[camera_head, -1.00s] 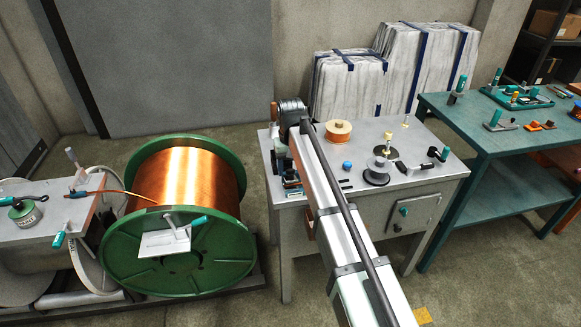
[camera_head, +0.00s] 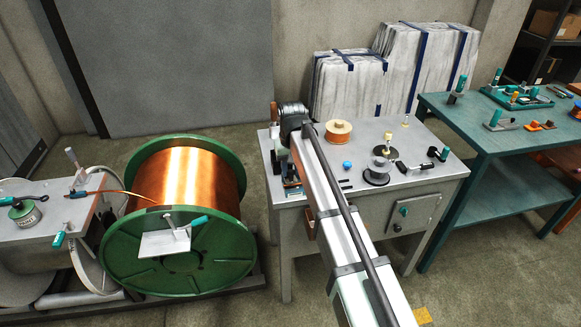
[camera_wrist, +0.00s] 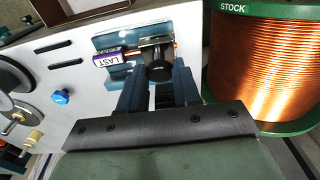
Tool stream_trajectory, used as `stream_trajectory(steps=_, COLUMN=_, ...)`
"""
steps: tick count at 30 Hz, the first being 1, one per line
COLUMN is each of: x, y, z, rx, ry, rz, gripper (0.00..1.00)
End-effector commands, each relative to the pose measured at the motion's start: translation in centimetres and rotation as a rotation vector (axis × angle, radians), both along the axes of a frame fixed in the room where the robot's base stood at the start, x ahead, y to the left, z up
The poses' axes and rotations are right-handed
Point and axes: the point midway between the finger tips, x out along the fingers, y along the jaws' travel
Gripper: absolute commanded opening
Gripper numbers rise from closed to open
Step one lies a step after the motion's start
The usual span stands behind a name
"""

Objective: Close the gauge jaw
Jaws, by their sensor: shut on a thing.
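The gauge (camera_wrist: 118,40) is at the top middle of the wrist view: a teal base with metal jaw parts (camera_wrist: 156,42) and a copper-coloured piece beside them. A block marked "LAST" (camera_wrist: 108,58) sits at its left. My gripper (camera_wrist: 158,84) reaches up from the bottom of the wrist view. Its two dark blue fingers are shut on a dark round knob (camera_wrist: 158,68) at the gauge's near side. The width of the jaw gap cannot be made out. In the head view, the gauge (camera_head: 292,191) is at the bench's left edge, mostly hidden by my arm.
A large copper-wound reel (camera_head: 180,178) with green flanges stands left of the bench (camera_head: 425,172). The bench holds a small copper spool (camera_head: 338,131), a blue knob (camera_head: 347,165) and a dark spool (camera_head: 376,176). A teal table (camera_head: 470,135) stands at right.

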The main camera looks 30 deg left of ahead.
Motion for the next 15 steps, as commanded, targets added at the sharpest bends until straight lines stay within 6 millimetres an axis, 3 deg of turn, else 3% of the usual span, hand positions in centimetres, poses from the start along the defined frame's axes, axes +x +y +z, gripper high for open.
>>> stream_trajectory(steps=15, x=-1.4, y=-1.3, z=-1.5, rx=0.237, ry=-0.235, rz=-0.001, gripper=0.02)
